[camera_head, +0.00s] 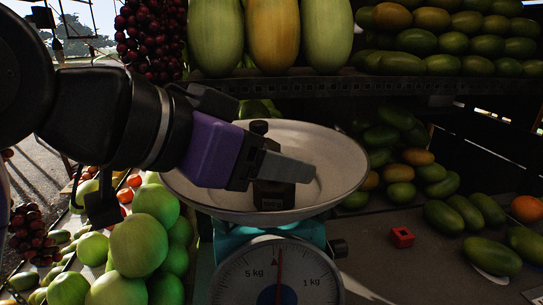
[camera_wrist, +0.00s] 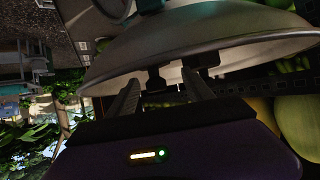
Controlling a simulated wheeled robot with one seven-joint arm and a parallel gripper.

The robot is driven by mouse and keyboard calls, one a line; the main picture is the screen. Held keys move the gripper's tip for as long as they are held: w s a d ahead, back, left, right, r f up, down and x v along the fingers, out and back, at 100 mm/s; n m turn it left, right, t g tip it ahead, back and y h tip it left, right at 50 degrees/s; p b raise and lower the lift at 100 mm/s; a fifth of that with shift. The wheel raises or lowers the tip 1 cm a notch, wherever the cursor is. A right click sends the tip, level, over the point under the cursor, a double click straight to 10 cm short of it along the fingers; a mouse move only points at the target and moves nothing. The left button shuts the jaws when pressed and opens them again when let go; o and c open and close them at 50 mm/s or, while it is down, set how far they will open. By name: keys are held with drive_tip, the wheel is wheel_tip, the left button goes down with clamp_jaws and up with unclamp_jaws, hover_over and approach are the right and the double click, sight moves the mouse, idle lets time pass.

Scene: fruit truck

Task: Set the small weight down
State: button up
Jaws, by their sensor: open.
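A dark weight (camera_head: 272,195) with a round knob on top stands upright in the white pan (camera_head: 345,160) of the scale. My purple gripper (camera_head: 300,170) reaches in over the pan from the left. Its grey near finger crosses in front of the weight and hides its middle. In the wrist view the two fingers of my gripper (camera_wrist: 160,82) are spread apart, with dark parts of the weight (camera_wrist: 156,82) showing between them. I cannot tell whether either finger touches it. The scale's dial (camera_head: 277,285) shows a red needle pointing almost straight up.
Green round fruit (camera_head: 139,245) are piled close to the left of the scale. A small red cube (camera_head: 402,237) lies on the counter at right. Large pale melons (camera_head: 273,37) stand on the shelf behind, and mangoes (camera_head: 467,212) lie at right.

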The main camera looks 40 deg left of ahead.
drive_tip(key=shift+s+a+r, duration=0.15)
drive_tip(key=shift+r, duration=0.4)
drive_tip(key=b+v, duration=0.3)
drive_tip(key=v, duration=0.8)
drive_tip(key=shift+s+r, duration=0.2)
drive_tip(key=shift+s, duration=0.1)
